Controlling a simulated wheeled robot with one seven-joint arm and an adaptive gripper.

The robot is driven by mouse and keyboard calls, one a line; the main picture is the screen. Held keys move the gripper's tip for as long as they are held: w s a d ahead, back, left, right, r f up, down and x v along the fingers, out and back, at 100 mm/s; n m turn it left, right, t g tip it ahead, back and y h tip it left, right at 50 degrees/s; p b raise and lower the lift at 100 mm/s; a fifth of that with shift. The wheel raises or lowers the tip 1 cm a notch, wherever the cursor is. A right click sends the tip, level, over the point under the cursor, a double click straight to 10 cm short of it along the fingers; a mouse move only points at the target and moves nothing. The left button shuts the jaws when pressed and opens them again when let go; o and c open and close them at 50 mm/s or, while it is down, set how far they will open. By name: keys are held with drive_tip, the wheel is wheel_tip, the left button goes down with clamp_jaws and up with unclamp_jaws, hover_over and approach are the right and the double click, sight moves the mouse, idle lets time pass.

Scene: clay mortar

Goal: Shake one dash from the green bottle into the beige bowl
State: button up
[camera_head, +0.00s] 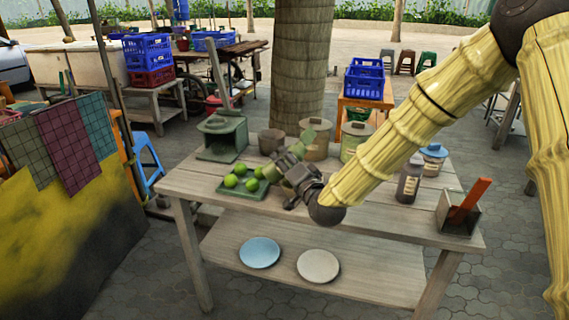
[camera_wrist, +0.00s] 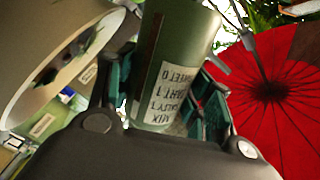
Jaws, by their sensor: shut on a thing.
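The green bottle (camera_wrist: 170,70) is between the fingers of my gripper (camera_wrist: 165,95) in the wrist view. Its white label reads upside down there. In the head view my gripper (camera_head: 290,170) is above the wooden table, right of the limes, and the green bottle (camera_head: 308,136) shows as a tilted green piece just above it. The bottle's mouth cannot be made out. A beige round dish (camera_head: 318,266), perhaps the beige bowl, lies on the lower shelf, apart from my gripper. Its depth is hard to judge.
A green tray (camera_head: 226,189) holds several limes. Behind are a green box-like stove (camera_head: 222,138), a brown pot (camera_head: 271,141) and lidded canisters (camera_head: 356,143). A dark bottle (camera_head: 408,181), blue-lidded jar (camera_head: 432,160) and box (camera_head: 462,217) stand right. A blue dish (camera_head: 259,252) is on the shelf.

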sight(296, 147)
drive_tip(key=p, duration=0.4)
drive_tip(key=shift+r, duration=0.3)
drive_tip(key=shift+f+p, duration=0.1)
drive_tip(key=shift+p, duration=0.65)
drive_tip(key=d+r+n, duration=0.1)
drive_tip(key=r, duration=0.1)
drive_tip(key=r+n+p, duration=0.1)
drive_tip(key=r+n, duration=0.1)
drive_tip(key=w+d+r+n+p, duration=0.1)
drive_tip(key=r+n, duration=0.1)
drive_tip(key=shift+d, duration=0.35)
drive_tip(key=r+n, duration=0.2)
drive_tip(key=d+r+n, duration=0.1)
drive_tip(key=r+n, duration=0.1)
drive_tip(key=d+r+n+p, duration=0.1)
drive_tip(key=r+n, duration=0.1)
drive_tip(key=shift+w+n, duration=0.3)
drive_tip(key=shift+w, duration=0.1)
drive_tip(key=shift+f, duration=0.15)
